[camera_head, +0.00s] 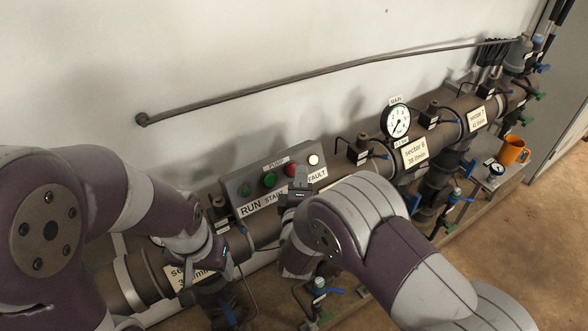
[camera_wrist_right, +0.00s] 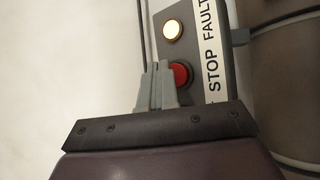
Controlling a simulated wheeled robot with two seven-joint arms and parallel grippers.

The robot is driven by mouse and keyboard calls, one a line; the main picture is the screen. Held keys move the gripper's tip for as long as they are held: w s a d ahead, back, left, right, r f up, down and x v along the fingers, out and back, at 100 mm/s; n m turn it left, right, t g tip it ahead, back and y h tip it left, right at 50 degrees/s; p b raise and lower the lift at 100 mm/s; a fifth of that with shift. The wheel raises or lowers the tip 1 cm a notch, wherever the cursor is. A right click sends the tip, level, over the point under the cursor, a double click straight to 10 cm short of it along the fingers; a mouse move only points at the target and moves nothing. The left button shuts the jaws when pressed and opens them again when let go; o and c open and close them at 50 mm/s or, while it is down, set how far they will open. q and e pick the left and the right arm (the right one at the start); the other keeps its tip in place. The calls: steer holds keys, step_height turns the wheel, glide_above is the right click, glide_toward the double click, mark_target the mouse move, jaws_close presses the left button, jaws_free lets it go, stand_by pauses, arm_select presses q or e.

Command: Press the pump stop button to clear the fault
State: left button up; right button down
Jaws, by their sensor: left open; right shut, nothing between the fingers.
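The grey pump box (camera_head: 239,183) stands on the manifold pipe with a row of round fittings. The red stop button (camera_head: 290,170) is partly hidden behind my right gripper (camera_head: 301,179); it also shows in the right wrist view (camera_wrist_right: 182,75). There my right gripper (camera_wrist_right: 156,84) is shut and empty, its fingertips beside the red button's edge; I cannot tell whether they touch it. The fault lamp (camera_head: 314,160) glows pale; it also looks lit in the right wrist view (camera_wrist_right: 173,30). The green start button (camera_head: 270,180) sits left of the red one. My left gripper (camera_head: 217,254) is open, low by the pipe.
The large brown pipe (camera_head: 455,107) runs diagonally with valves and sector labels. A pressure gauge (camera_head: 397,121) stands on it, right of the box. An orange mug (camera_head: 513,150) stands at the far right. A thin grey pipe (camera_head: 330,78) crosses the wall above. Floor at the right is clear.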

steer(key=shift+a+f, duration=0.1)
steer(key=shift+w+a+f, duration=0.1)
steer(key=shift+w+a, duration=0.05)
steer(key=shift+w, duration=0.15)
steer(key=shift+w+a+f+b, duration=0.25)
steer(key=shift+w+b, duration=0.05)
steer(key=shift+b, duration=0.15)
stand_by(0.6)
steer(key=shift+r, duration=0.1)
stand_by(0.4)
steer(key=shift+s+d+r+p, duration=0.35)
steer(key=shift+s+d+p, duration=0.15)
steer(key=shift+s+p, duration=0.2)
